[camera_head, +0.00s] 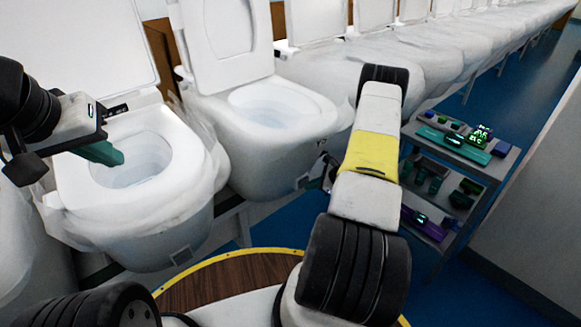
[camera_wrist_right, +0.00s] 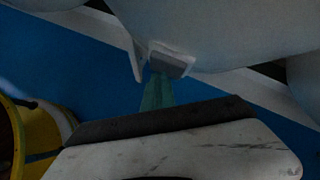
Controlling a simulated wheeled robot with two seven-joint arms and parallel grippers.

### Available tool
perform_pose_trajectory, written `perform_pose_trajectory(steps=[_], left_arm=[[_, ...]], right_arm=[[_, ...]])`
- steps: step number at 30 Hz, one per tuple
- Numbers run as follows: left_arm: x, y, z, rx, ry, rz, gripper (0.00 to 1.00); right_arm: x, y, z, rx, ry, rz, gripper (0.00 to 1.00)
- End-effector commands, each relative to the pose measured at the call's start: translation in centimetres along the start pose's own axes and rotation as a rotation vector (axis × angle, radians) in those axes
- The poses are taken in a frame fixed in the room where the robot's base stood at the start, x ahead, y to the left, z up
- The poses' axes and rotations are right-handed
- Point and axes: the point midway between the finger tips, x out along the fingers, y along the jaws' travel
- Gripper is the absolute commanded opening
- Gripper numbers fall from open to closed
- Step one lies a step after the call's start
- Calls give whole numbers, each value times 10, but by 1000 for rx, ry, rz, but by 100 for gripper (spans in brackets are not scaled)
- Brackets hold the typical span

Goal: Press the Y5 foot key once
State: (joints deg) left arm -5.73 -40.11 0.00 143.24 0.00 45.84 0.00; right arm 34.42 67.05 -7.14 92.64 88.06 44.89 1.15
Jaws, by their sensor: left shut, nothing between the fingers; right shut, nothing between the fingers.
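A small grey square foot key (camera_wrist_right: 172,62) sits on the lower front of a white toilet in the right wrist view. I see no readable Y5 label. My right gripper (camera_wrist_right: 157,80) is shut and empty, its green fingertips right at the lower edge of the key; I cannot tell whether they touch. In the head view my right arm mostly hides that gripper. My left gripper (camera_head: 112,156) is shut and empty above the left toilet bowl.
The left toilet (camera_head: 190,200) and middle toilet (camera_head: 250,150) have raised lids. More wrapped toilets run back to the right. A grey shelf cart (camera_head: 490,168) with green and purple devices stands right of my right arm. Blue floor (camera_head: 420,262) lies between.

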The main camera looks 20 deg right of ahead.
Motion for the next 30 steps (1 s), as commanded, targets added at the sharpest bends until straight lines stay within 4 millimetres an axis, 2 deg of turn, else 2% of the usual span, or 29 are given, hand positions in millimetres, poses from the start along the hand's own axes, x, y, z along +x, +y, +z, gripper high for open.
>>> perform_pose_trajectory(steps=[14, 30], left_arm=[[0, 0, 0, 0, 0, 0, 0], [0, 0, 0, 0, 0, 0, 0]], right_arm=[[1, -1, 2, 0, -3, 0, 0], [-10, 8, -6, 0, -2, 0, 0]])
